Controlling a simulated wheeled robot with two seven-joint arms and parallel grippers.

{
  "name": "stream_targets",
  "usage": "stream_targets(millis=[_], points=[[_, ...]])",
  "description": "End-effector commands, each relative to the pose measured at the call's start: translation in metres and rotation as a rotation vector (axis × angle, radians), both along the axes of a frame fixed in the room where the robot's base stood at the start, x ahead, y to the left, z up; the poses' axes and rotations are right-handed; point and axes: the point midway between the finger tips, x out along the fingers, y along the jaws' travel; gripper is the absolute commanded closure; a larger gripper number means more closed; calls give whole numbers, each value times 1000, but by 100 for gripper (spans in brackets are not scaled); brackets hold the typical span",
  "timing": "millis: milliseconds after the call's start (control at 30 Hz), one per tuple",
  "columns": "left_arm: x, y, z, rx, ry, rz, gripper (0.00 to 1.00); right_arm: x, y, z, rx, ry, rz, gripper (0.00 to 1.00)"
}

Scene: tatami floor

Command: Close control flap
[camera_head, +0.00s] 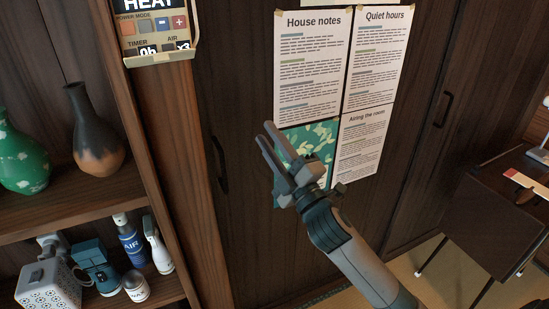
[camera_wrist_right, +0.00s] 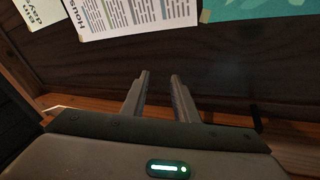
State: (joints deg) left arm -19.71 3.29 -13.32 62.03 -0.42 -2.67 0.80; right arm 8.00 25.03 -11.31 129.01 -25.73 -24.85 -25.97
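The control panel (camera_head: 154,30) is on a wooden post at the top left of the head view, cut off by the top edge. It shows a "HEAT" display, coloured buttons and "TIMER" and "AIR" readouts. A beige lip (camera_head: 163,61) juts out along its bottom edge; I cannot tell whether this is the flap. My right gripper (camera_head: 264,131) is below and right of the panel, in front of the dark door and apart from the panel. In the right wrist view its fingers (camera_wrist_right: 160,75) are apart with nothing between them. My left gripper is out of view.
Paper notices (camera_head: 311,66) hang on the dark door, which has a handle (camera_head: 219,165). Shelves at the left hold a green vase (camera_head: 22,155), a brown vase (camera_head: 95,135) and several bottles and cups. A dark table (camera_head: 488,215) stands at the right.

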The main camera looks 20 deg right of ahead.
Motion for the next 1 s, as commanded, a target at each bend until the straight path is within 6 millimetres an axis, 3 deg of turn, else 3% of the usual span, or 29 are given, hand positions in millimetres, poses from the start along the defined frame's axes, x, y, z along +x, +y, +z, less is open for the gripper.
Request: stream_targets(millis=[333,767,867,1000], points=[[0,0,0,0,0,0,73,-6,-7,-42,107,130,-24,73],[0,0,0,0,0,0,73,-7,-8,-49,127,152,-29,73],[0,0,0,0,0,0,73,-7,-8,-49,126,152,-30,54],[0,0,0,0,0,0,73,-7,-8,-49,129,152,-28,20]])
